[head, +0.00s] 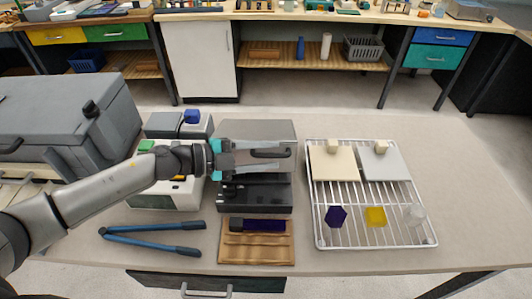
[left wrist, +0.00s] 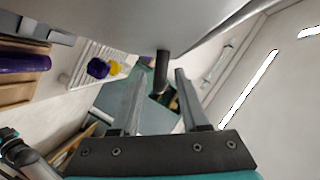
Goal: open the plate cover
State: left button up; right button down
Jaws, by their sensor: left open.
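The plate cover (head: 255,129) is the dark grey lid at the back of a dark grey device (head: 262,193) in the middle of the table. A dark bar handle (head: 268,152) sits at its front. My left gripper (head: 293,154) reaches in from the left, its jaws open with the handle between them in the head view. In the left wrist view, the fingers (left wrist: 160,80) stand apart and the dark handle end (left wrist: 161,66) shows between their tips, below a large grey surface. Whether a finger touches the handle I cannot tell. My right gripper is not in view.
A white wire rack (head: 372,238) with plates and small coloured pieces stands to the right. A large grey box (head: 60,115) stands at the left. The table's right end is clear.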

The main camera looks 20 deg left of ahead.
pick_arm(q)
grip_shut()
dwell(0.4)
dwell(1.1)
